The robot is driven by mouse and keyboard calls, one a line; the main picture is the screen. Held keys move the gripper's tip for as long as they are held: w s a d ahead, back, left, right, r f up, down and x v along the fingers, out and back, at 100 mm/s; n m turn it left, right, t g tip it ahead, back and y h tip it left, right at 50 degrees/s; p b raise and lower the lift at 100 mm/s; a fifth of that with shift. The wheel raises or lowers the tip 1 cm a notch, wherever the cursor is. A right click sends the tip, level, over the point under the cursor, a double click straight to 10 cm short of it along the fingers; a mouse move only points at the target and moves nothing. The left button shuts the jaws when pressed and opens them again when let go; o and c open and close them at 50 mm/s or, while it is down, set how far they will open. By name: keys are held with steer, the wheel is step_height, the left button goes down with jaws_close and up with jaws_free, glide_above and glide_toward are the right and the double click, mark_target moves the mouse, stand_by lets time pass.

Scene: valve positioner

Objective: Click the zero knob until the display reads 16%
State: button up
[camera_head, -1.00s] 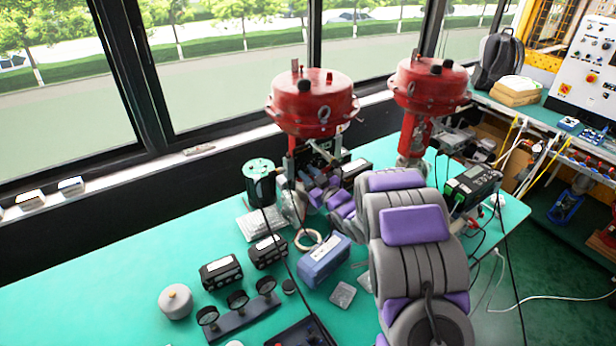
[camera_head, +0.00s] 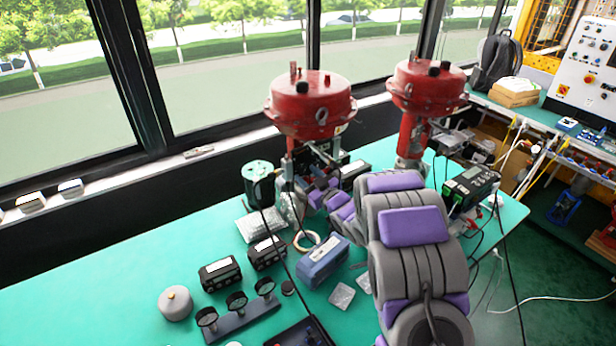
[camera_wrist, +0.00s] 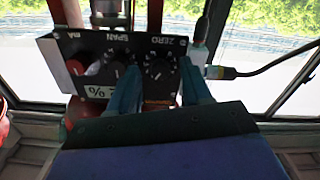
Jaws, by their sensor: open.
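In the wrist view the dark positioner panel (camera_wrist: 140,50) appears upside down. The zero knob (camera_wrist: 158,69), black with white marks around it, is between the two fingers of my gripper (camera_wrist: 160,78), which is open. I cannot tell whether the fingers touch the knob. The span knob (camera_wrist: 117,61) is left of it, partly behind the left finger, and a red knob (camera_wrist: 82,67) is further left. The white display (camera_wrist: 98,92) shows a percent sign; its number is partly covered and unreadable. In the head view my arm ends near the left red valve actuator (camera_head: 312,105).
A connector with a black cable (camera_wrist: 222,72) is just right of the right finger. A second red actuator (camera_head: 430,90) stands to the right. The green table (camera_head: 110,285) holds a blue box (camera_head: 322,262), gauges (camera_head: 237,302) and black meters (camera_head: 220,272); its left part is clear.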

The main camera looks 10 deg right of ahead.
steer(key=p+v, duration=0.2)
steer(key=v, duration=1.5)
steer(key=s+d+r+m+g+h, duration=0.25)
steer(key=d+g+h, duration=0.25)
steer(key=d+h, duration=0.25)
steer(key=s+r+m+g+h, duration=0.2)
steer(key=s+m+g+h, duration=0.15)
steer(key=s, duration=0.45)
steer(key=s+a+r+g+y, duration=0.1)
steer(key=s+a+g, duration=0.2)
steer(key=s, duration=0.7)
steer(key=s+a+r+m+g+y, duration=0.1)
steer(key=s+a+r+g, duration=0.1)
steer(key=s+a, duration=0.4)
steer(key=s+a+r+g+y, duration=0.1)
steer(key=s+a+g, duration=0.4)
steer(key=s, duration=0.9)
steer(key=shift+s+a+r+m+y, duration=0.15)
steer(key=shift+s+a+m+y, duration=0.15)
steer(key=shift+y, duration=0.2)
steer(key=shift+w, duration=0.1)
